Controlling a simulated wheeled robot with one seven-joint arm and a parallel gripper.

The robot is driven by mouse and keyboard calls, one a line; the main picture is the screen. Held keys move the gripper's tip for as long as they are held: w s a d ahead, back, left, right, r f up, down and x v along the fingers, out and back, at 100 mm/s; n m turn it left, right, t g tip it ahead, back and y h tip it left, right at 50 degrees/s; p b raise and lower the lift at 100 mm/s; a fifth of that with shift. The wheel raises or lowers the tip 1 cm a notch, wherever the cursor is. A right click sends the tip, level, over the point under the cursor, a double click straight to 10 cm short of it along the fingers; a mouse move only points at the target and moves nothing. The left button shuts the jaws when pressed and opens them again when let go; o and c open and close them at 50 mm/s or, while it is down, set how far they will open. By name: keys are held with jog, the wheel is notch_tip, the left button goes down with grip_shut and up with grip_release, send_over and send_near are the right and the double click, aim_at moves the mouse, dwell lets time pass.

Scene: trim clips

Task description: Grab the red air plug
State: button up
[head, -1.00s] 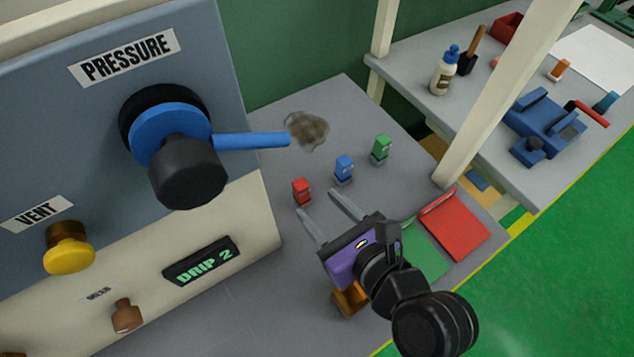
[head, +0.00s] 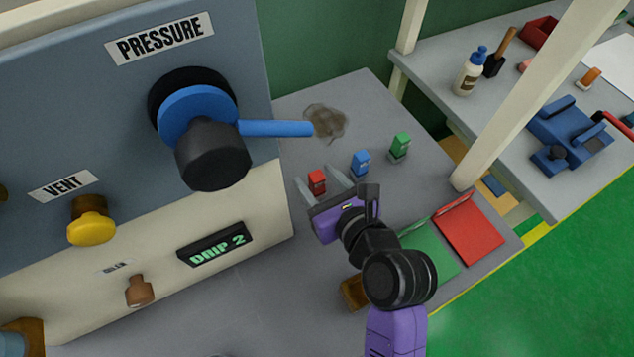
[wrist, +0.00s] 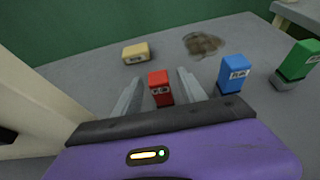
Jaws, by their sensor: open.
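The red air plug (head: 317,182) stands on the grey bench beside the machine panel. It also shows in the wrist view (wrist: 160,88), upright, between the two fingers of my gripper. My gripper (head: 316,180) is open, with one finger on each side of the red plug. A gap shows between the plug and each finger, so I see no contact.
A blue plug (head: 361,162) and a green plug (head: 399,147) stand to the right. A yellow block (wrist: 136,52) lies behind. The blue lever (head: 275,128) juts out from the panel. Red (head: 470,235) and green (head: 432,252) trays lie at the front right.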

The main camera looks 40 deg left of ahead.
grip_shut()
